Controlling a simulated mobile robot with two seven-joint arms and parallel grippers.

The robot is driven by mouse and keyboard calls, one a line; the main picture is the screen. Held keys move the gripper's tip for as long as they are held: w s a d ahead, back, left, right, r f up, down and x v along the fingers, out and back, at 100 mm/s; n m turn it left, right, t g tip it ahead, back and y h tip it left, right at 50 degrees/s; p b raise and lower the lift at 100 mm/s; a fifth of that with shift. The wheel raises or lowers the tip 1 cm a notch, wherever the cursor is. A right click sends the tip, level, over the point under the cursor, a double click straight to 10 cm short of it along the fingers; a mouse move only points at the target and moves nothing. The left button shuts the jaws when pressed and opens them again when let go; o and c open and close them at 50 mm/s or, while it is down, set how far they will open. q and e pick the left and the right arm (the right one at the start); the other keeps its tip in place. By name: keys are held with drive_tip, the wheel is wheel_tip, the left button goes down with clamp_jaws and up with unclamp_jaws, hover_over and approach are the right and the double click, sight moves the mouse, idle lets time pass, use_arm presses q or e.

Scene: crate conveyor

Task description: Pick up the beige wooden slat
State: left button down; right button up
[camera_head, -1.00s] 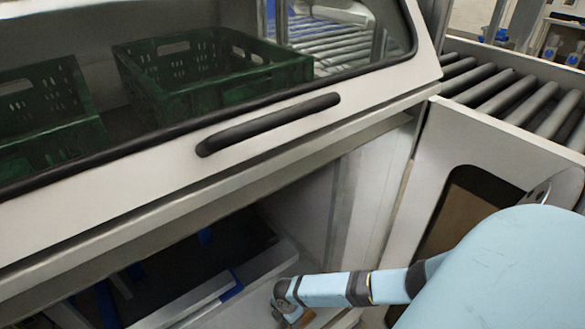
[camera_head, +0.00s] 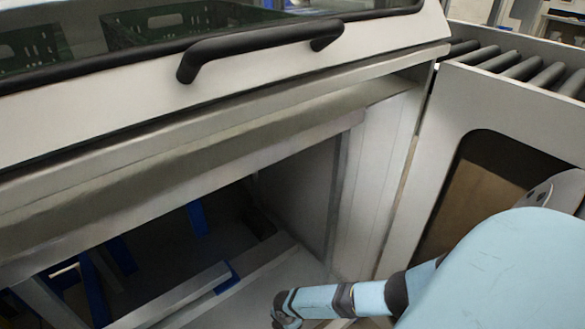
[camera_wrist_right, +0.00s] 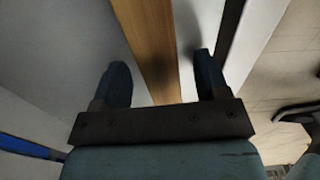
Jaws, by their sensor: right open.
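The beige wooden slat (camera_wrist_right: 150,45) shows in the right wrist view as a long narrow strip running from the top edge down toward my right gripper. My right gripper (camera_wrist_right: 162,78) is open, with one dark finger on each side of the slat's lower end. Neither finger clearly touches it, and I cannot tell the depth between them. In the head view the right gripper (camera_head: 286,312) is low at the bottom edge, beside the machine's opening, with its fingers hidden. I cannot make out the slat there. My left gripper is out of view.
A white machine (camera_head: 380,190) with a black handle (camera_head: 255,45) and an open lower bay fills the head view. Metal rails (camera_head: 180,295) and blue parts lie inside the bay. A white panel (camera_head: 440,110) and conveyor rollers (camera_head: 545,78) stand at the right.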

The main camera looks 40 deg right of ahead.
drive_tip(key=shift+c, duration=0.5)
drive_tip(key=c, duration=0.9)
